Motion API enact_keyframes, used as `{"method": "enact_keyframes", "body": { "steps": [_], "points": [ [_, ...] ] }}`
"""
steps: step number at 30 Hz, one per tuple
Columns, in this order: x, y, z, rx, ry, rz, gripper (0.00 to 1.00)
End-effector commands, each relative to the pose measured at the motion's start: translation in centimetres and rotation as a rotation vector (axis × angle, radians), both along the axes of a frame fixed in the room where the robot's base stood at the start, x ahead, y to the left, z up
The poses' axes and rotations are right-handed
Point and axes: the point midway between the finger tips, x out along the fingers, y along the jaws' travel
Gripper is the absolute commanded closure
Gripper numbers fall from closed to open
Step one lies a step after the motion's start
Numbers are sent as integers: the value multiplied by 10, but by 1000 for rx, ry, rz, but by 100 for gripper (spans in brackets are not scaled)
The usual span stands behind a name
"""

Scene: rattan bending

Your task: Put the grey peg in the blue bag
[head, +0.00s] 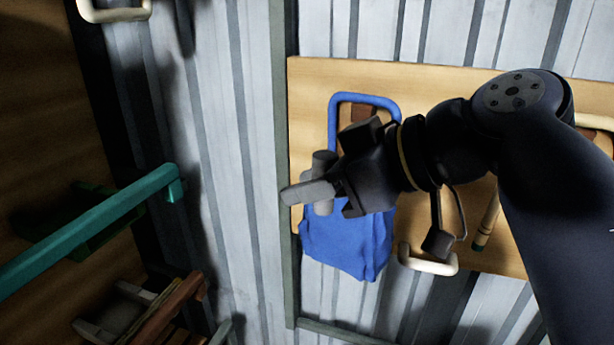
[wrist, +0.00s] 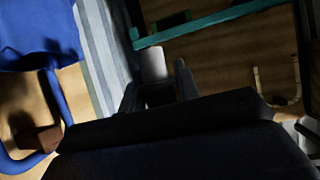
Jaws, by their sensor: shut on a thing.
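The blue bag (head: 345,243) hangs on a wooden board, its stiff blue loop handle (head: 366,98) over a brown wooden hook. In the wrist view the bag (wrist: 38,35) is at the upper left. My gripper (head: 312,192) is shut on the grey peg (head: 323,162), a short cylinder. In the head view they overlap the bag's upper part and hide its opening; I cannot tell how far in front of it they are. In the wrist view the peg (wrist: 153,63) stands out between the fingertips (wrist: 158,85), apart from the bag.
The wooden board (head: 315,90) is on a grey corrugated wall (head: 220,120). A white handle (head: 428,261) and a wooden rod (head: 487,222) are right of the bag. A teal bar (head: 95,220) juts in from the left, above brown wooden pieces (head: 165,310).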

Motion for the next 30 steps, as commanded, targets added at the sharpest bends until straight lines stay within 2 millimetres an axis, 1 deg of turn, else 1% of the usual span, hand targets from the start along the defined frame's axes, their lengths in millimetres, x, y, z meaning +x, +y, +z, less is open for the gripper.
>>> {"method": "enact_keyframes", "body": {
  "steps": [3, 30],
  "points": [
    [10, -7, -2, 1, 1, -3, 91],
    [76, -52, -14, 1, 0, -1, 91]
  ]
}}
